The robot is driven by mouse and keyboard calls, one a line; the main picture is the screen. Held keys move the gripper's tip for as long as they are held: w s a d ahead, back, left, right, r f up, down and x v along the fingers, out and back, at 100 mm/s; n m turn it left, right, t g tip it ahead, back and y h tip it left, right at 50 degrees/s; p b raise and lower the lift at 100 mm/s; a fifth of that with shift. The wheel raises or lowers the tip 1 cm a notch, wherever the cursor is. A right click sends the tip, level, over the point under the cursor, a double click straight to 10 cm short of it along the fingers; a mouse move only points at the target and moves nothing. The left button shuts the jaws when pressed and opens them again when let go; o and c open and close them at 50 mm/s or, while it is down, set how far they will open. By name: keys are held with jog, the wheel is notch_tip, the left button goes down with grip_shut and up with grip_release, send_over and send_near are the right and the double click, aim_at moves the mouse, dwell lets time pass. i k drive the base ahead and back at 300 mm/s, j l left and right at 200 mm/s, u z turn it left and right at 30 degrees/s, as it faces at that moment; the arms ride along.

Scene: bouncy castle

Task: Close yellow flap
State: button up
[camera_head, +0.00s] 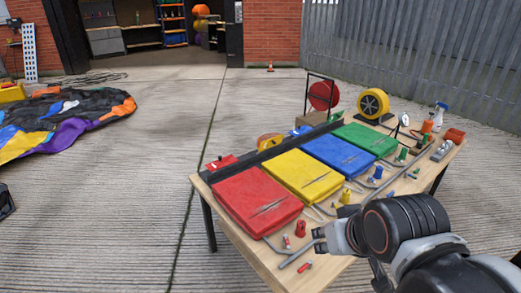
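The yellow flap (301,172) is a flat, padded-looking panel on the wooden table (358,257), between a red panel (256,201) and a blue panel (339,155). It has a dark slit-like mark near its front right part. My gripper (318,240) reaches in from the lower right, over the table's front edge area. It is apart from the yellow flap, to its front and right of the red panel. Its fingers are small and partly hidden, so I cannot tell their opening. I see nothing held.
A green panel (366,138) lies beyond the blue one. Small red, yellow, blue and green fittings and grey tubes lie along the front of the table. A yellow reel (372,104) and spray bottle (439,117) stand at the far end.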

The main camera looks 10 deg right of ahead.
aim_at(266, 145)
jog(key=j, duration=0.95)
jog(key=i+j, duration=0.35)
jog(key=j, duration=0.15)
jog(key=i+j, duration=0.4)
jog(key=i+l+z, duration=0.1)
jog(key=i, duration=0.65)
jog(key=l, duration=0.15)
jog(key=u, duration=0.05)
